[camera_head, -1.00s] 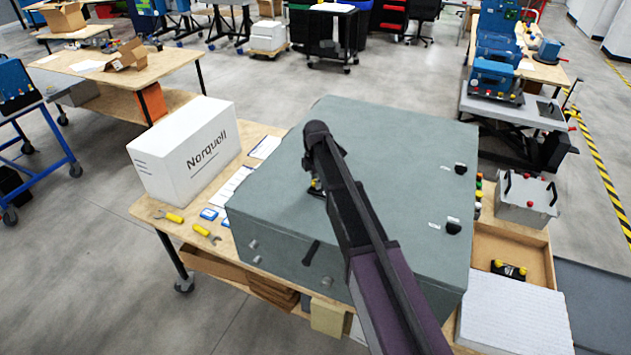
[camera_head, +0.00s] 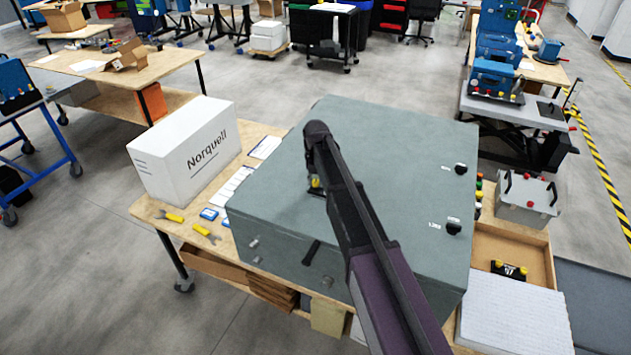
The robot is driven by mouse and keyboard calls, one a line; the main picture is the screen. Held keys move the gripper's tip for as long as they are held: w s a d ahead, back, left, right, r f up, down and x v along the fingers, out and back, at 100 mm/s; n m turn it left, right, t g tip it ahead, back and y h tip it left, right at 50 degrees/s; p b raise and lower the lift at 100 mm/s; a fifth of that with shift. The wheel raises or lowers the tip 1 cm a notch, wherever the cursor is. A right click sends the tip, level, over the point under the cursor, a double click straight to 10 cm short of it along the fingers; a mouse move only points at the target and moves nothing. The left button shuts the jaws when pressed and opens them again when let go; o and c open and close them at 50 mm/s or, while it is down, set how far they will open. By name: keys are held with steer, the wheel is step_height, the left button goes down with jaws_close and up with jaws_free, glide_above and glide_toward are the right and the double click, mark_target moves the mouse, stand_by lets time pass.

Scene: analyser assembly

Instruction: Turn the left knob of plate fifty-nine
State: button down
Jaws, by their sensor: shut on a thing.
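A white Norquell box (camera_head: 185,150), yellow-handled tools (camera_head: 205,233) and blue-edged cards stand left of the cabinet. Black knobs (camera_head: 453,228) sit on its right side.

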steer(key=shift+s+n, duration=0.15)
steer(key=shift+n, duration=1.35)
steer(key=shift+c, duration=2)
jaws_free()
